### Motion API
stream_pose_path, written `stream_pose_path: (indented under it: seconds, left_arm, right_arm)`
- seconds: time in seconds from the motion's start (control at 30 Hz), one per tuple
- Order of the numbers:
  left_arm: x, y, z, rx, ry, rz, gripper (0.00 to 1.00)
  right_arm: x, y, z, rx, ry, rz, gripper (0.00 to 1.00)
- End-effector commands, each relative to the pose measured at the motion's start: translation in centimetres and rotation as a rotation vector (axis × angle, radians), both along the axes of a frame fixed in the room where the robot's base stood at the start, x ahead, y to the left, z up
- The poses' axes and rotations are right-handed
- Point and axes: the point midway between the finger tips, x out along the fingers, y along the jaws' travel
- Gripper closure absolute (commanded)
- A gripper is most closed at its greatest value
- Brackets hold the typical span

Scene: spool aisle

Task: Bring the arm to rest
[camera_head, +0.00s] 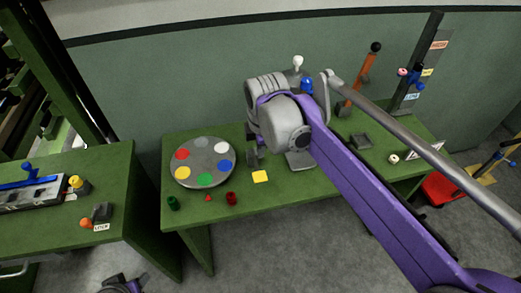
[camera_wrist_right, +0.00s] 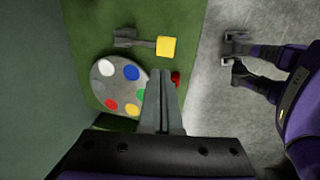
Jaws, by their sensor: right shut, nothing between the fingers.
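My right arm comes in from the right in the head view, with a purple link (camera_head: 365,185) and a grey joint (camera_head: 287,120) raised over the green table (camera_head: 315,185). My right gripper (camera_head: 252,152) is small and partly blocked there. Its grey fingers (camera_wrist_right: 160,85) show closely in the right wrist view, shut together with nothing between them, above the table. My left gripper (camera_head: 122,285) is low at the bottom edge of the head view, over the floor. The right wrist view also shows it (camera_wrist_right: 236,58) at the upper right; its jaw opening is unclear.
A grey disc with coloured spots (camera_head: 205,162), a yellow square (camera_head: 260,176), and green (camera_head: 173,203) and red (camera_head: 231,199) cylinders are on the table. An upright post (camera_head: 412,75) stands at its right end. Another green table (camera_head: 90,175) is left, across a floor gap.

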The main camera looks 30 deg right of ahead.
Motion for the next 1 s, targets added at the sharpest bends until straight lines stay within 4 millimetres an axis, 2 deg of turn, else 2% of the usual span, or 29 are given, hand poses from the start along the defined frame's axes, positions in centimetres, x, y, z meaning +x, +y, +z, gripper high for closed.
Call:
stream_pose_path:
  seconds: [0.57,0.67,0.77,0.87,1.0]
  left_arm:
    - [0.0,0.0,0.0,0.0,0.0,0.0,0.5]
    - [0.0,0.0,0.0,0.0,0.0,0.0,0.5]
    - [0.0,0.0,0.0,0.0,0.0,0.0,0.5]
    - [0.0,0.0,0.0,0.0,0.0,0.0,0.5]
    - [0.0,0.0,0.0,0.0,0.0,0.0,0.5]
  right_arm:
    - [0.0,0.0,0.0,0.0,0.0,-0.001,1.0]
    - [-0.5,0.2,-0.3,0.009,-0.011,-0.037,1.0]
    - [-2.1,0.8,-1.1,0.042,-0.044,-0.159,1.0]
    - [-4.6,1.8,-2.7,0.106,-0.101,-0.364,1.0]
    - [-8.5,3.1,-5.7,0.233,-0.183,-0.698,1.0]
